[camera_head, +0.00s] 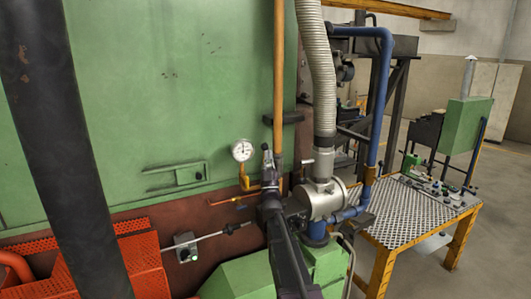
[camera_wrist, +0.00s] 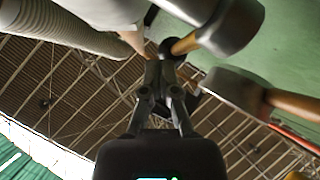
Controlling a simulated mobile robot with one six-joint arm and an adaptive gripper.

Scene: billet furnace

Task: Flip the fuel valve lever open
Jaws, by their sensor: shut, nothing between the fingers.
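My gripper (camera_head: 266,151) points upward in the head view, in front of the orange fuel pipe (camera_head: 279,70) and just right of the round white pressure gauge (camera_head: 242,151). In the wrist view my gripper (camera_wrist: 164,68) is shut and empty, its fingertips close to a dark rounded part (camera_wrist: 172,48) on an orange rod (camera_wrist: 186,43). I cannot tell whether they touch. A thin orange lever-like bar (camera_head: 232,201) lies about level below the gauge. My arm hides part of the pipework there, so I cannot tell for sure which part is the valve lever or its position.
A metal burner body (camera_head: 322,200) with a ribbed hose (camera_head: 317,70) and a blue pipe (camera_head: 386,100) stands close right of my arm. The green furnace wall (camera_head: 180,90) is behind. A yellow-framed table (camera_head: 425,215) stands at right.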

